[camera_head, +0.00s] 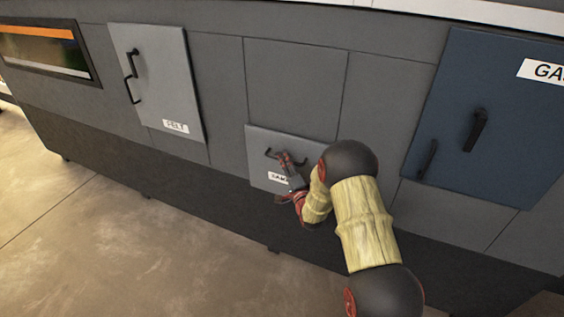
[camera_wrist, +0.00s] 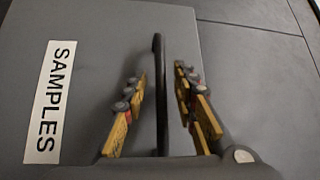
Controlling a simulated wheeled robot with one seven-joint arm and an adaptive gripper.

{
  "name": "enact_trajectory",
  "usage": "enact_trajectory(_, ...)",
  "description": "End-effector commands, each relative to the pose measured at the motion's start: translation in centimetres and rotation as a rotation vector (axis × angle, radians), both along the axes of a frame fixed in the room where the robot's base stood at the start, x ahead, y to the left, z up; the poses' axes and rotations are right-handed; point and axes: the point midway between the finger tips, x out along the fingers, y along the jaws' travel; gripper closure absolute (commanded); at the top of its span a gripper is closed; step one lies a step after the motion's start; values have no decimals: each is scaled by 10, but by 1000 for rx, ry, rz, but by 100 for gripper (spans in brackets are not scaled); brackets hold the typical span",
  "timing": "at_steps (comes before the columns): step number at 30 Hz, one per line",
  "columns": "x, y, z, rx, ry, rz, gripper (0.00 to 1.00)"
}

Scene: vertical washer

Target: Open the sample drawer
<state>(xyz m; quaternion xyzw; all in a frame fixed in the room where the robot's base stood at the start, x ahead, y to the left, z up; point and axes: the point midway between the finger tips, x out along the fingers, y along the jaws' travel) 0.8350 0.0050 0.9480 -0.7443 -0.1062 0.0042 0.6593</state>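The sample drawer (camera_head: 258,146) is a grey panel low on the machine front, with a label partly hidden by my gripper. Its panel fills the left of the wrist view (camera_wrist: 100,35), where the white label reads SAMPLES (camera_wrist: 50,102). Its black bar handle (camera_wrist: 159,90) lies between my two fingers in the wrist view. My gripper (camera_wrist: 162,88) is open around the handle, with a gap visible on each side. In the head view my gripper (camera_head: 287,168) is at the drawer's handle. The drawer front looks flush with the panels around it.
A light grey FELT door (camera_head: 160,80) with a black handle is at left. A blue door (camera_head: 475,110) with a label starting GA and dark handles is at right. An orange-topped window (camera_head: 45,50) is far left. The floor (camera_head: 120,250) in front is clear.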

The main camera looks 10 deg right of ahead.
Motion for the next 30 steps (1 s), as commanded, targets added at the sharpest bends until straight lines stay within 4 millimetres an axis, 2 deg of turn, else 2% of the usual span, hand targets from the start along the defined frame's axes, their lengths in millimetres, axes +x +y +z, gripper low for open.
enact_trajectory(3,7,1,1,0,0,0,72)
enact_trajectory(11,8,2,1,-1,0,0,72)
enact_trajectory(26,8,2,1,-1,1,0,99)
enact_trajectory(30,8,2,1,-1,2,0,100)
